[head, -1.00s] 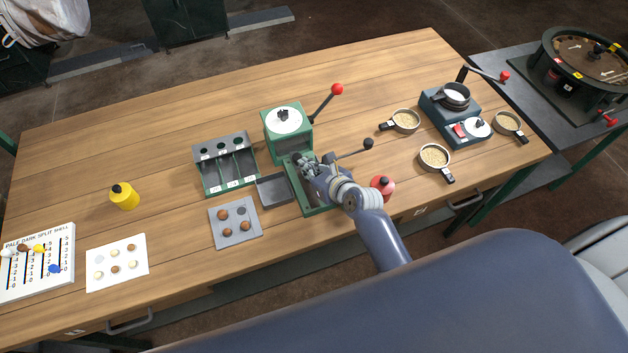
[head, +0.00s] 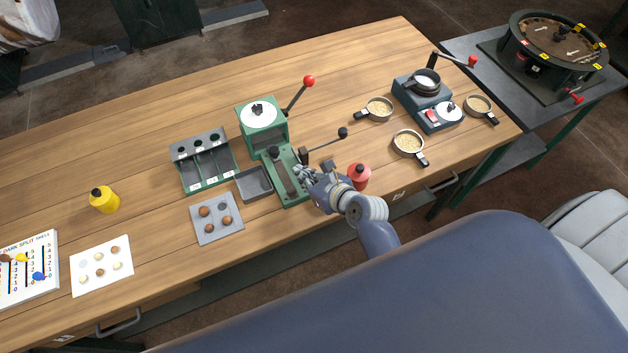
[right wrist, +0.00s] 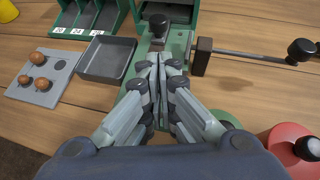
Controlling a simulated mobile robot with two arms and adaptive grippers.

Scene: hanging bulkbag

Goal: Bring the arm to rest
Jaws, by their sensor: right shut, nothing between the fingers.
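My right gripper (head: 302,173) is over the near end of the green machine (head: 284,172) on the wooden table. In the right wrist view its fingers (right wrist: 158,62) are together and empty, in front of the machine's dark knob (right wrist: 159,24). I cannot tell whether the fingertips touch the machine. My right arm (head: 378,238) reaches in from the lower right over the table's front edge. My left gripper is not in view.
A red container (head: 359,176) stands just right of my gripper. A black-knobbed lever (head: 328,139) sticks out beyond it. A grey tray (head: 255,183) and a plate with brown balls (head: 217,217) lie to the left. Pans with grain (head: 408,143) stand farther right.

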